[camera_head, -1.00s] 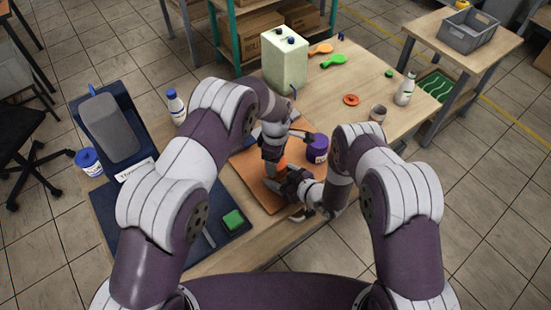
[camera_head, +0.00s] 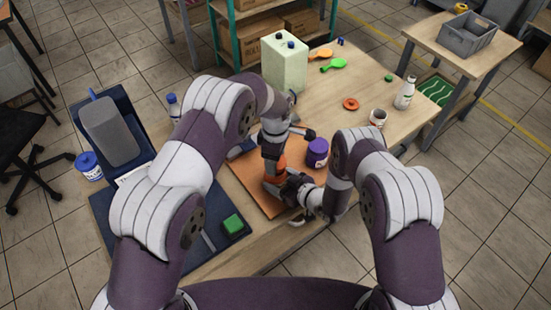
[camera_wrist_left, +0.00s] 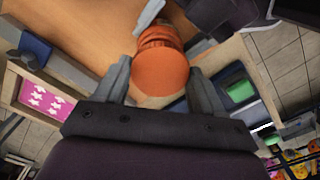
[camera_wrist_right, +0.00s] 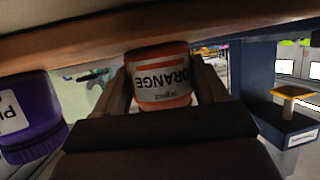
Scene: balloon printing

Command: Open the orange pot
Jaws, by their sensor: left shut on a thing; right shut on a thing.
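The orange pot (camera_head: 272,166) stands on the orange-brown board (camera_head: 250,187), mostly hidden by my grippers in the head view. My left gripper (camera_wrist_left: 160,85) points down from above and is shut on the pot's orange lid (camera_wrist_left: 162,74). My right gripper (camera_wrist_right: 160,88) comes in low from the side and is shut on the pot's body, whose white label reads ORANGE (camera_wrist_right: 160,80). The lid appears to be on the pot. I cannot tell from these views whether it has turned.
A purple pot (camera_head: 317,152) stands close to the right of the grippers. A pale green container (camera_head: 284,64) stands behind. A blue tray (camera_head: 110,205) with a green block (camera_head: 232,224) is at left. A cup (camera_head: 378,117) and white bottle (camera_head: 405,93) stand at the right.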

